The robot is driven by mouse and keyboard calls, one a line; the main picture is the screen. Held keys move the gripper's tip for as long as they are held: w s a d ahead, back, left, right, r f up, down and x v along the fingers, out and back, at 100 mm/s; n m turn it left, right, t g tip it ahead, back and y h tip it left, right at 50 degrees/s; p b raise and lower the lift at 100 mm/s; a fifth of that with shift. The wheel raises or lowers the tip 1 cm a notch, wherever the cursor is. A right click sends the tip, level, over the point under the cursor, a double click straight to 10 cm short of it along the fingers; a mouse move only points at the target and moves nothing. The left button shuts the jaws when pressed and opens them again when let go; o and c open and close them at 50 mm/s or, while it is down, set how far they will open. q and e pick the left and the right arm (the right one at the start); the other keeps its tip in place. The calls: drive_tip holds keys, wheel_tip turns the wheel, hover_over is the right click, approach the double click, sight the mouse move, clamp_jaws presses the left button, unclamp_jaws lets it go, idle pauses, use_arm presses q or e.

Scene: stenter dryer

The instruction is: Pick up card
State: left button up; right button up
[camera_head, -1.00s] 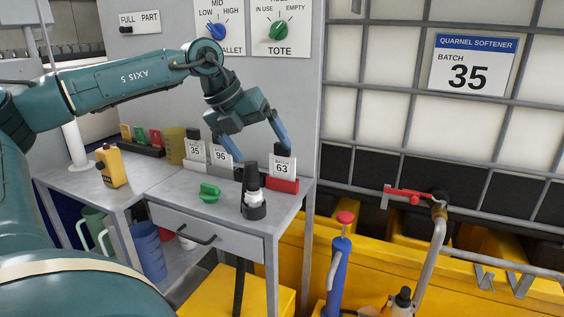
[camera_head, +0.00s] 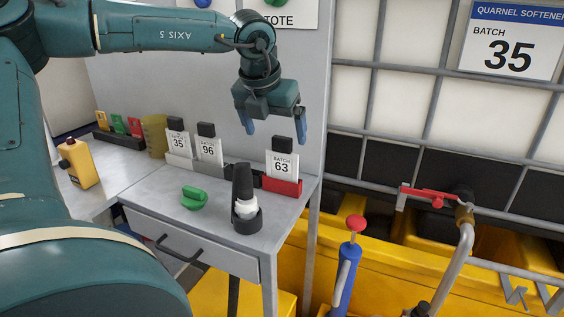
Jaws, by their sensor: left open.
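Three batch cards with black tops stand at the back of the grey table. Card 35 (camera_head: 178,144) and card 96 (camera_head: 209,152) stand side by side in pale holders. Card 63 (camera_head: 282,166) stands upright in a red holder (camera_head: 287,188) near the table's right end. My left gripper (camera_head: 275,134) is open and empty, its blue fingers pointing down. It appears above the table's back right, close to card 63 in the picture, with no contact visible. My right gripper is not in view.
A dark handheld device (camera_head: 243,190) stands in a black base in front of the cards. A green knob-like object (camera_head: 194,197) lies left of it. A yellow handheld unit (camera_head: 78,163) stands at left. A grey panel rises behind the table.

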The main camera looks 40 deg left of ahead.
sight(280, 144)
use_arm(q)
drive_tip(key=x, duration=0.2)
drive_tip(key=shift+w+f, duration=0.15)
drive_tip(key=shift+f, duration=0.15)
drive_tip(key=x, duration=0.2)
drive_tip(key=p+x, duration=0.1)
drive_tip(key=x, duration=0.1)
drive_tip(key=shift+d+f, duration=0.1)
drive_tip(key=shift+d, duration=0.15)
drive_tip(key=shift+w+a+f, duration=0.1)
drive_tip(key=shift+w+f, duration=0.15)
drive_tip(key=shift+f, duration=0.2)
drive_tip(key=c, duration=1.1)
drive_tip(key=shift+o, duration=0.2)
drive_tip(key=shift+r, duration=0.1)
